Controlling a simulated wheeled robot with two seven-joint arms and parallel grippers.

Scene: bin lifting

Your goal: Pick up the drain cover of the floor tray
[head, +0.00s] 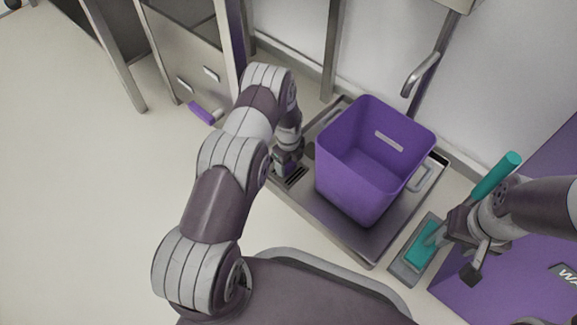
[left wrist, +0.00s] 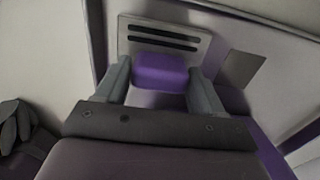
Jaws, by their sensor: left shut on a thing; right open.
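The drain cover is a grey plate with dark slots (head: 295,177) at the left edge of the floor tray (head: 375,240) in the head view. In the left wrist view the slotted plate (left wrist: 165,27) lies just beyond my fingers, with a purple block-like grip (left wrist: 160,70) on it. My left gripper (head: 284,170) is shut on this purple grip, with one finger on each side (left wrist: 160,80). Whether the plate is clear of the tray is hard to tell. My right gripper (head: 468,245) is open at the right, near a teal brush.
A purple bin (head: 360,190) stands upright on the tray, right of my left gripper. The teal brush (head: 497,177) is at the right by a grey pad (head: 408,268). A purple-handled item (head: 201,113) lies on the floor at upper left. A metal pipe (head: 420,73) is behind.

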